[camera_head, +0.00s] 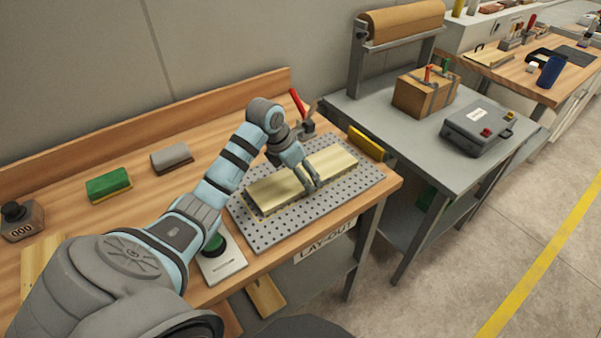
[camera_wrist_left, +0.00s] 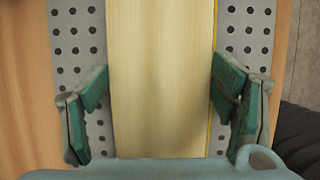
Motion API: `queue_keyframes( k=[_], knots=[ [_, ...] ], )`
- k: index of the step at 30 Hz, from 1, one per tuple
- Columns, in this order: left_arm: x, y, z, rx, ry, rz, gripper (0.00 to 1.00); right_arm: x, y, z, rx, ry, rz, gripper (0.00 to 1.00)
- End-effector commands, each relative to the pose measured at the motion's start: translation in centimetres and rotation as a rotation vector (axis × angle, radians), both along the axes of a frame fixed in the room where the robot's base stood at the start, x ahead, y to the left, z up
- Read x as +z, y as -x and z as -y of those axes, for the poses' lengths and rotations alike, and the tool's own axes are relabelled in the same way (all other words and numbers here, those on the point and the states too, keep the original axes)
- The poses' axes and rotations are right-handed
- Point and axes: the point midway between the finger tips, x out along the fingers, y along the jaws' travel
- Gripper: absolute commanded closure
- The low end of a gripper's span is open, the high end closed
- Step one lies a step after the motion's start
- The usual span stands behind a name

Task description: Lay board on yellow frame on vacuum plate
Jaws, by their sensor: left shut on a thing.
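The pale wooden board (camera_head: 275,190) lies lengthwise over the grey perforated vacuum plate (camera_head: 262,235). My left gripper (camera_head: 312,184) is over the board and shut on it. In the left wrist view, the green finger pads (camera_wrist_left: 160,95) stand at the two long edges of the board (camera_wrist_left: 160,60), with the holed plate (camera_wrist_left: 243,40) below on both sides. I cannot tell whether the board rests fully on the frame. My right gripper is not in view.
A red-handled clamp (camera_head: 298,102) stands behind the plate and a yellow bar (camera_head: 366,144) lies at its right. A green sponge block (camera_head: 109,184) and a grey block (camera_head: 171,157) lie at left on the bench. A green button (camera_head: 214,243) sits near the front.

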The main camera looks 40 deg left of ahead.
Motion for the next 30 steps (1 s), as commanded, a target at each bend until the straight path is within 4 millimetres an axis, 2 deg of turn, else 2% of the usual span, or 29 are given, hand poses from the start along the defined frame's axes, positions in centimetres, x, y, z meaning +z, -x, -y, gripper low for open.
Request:
queue_keyframes(
  k=[2, 5, 11, 12, 15, 25, 30],
  knots=[
    [-0.2, 0.1, 0.0, 0.0, -0.001, -0.002, 0.62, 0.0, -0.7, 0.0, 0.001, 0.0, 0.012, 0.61],
    [-0.2, 0.1, 0.0, 0.0, -0.001, -0.002, 0.62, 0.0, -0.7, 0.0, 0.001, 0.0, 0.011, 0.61],
    [-0.6, 0.1, 0.0, 0.0, 0.0, -0.001, 0.62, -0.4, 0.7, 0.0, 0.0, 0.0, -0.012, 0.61],
    [-0.6, 0.1, 0.0, 0.0, -0.001, -0.002, 0.16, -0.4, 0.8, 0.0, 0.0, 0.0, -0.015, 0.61],
    [-0.5, 0.1, 0.0, 0.0, 0.0, -0.001, 0.01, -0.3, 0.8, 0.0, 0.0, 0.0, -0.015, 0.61],
    [-0.4, 0.1, 0.0, 0.0, 0.0, -0.001, 0.01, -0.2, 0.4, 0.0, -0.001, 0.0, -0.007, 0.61],
    [1.6, 0.6, -0.3, 0.0, -0.003, 0.002, 0.01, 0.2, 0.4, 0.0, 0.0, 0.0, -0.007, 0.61]
  ],
)
